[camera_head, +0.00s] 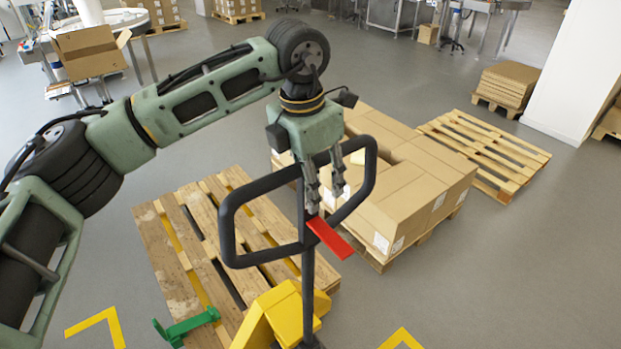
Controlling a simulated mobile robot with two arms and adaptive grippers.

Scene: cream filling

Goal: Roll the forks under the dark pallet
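A pallet jack with a yellow body (289,310) stands at the bottom centre. Its black loop handle (228,222) rises towards me, with a red lever (331,239) at its middle. A worn wooden pallet with some darker boards (163,262) lies in front of the jack. Yellow strips show through gaps between its boards, seemingly the forks beneath it; their tips are hidden. My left gripper (325,197) points down at the handle's middle. Its two fingers are apart, near the top bar and the red lever. Whether they touch the handle is unclear. My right gripper is out of view.
A pallet of cartons (411,192) stands close at the right, with an empty light pallet (489,152) behind it. A green pedal-like part (187,326) lies by the jack. Yellow floor marks (402,339) flank it. A white pillar (572,70) stands at the far right.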

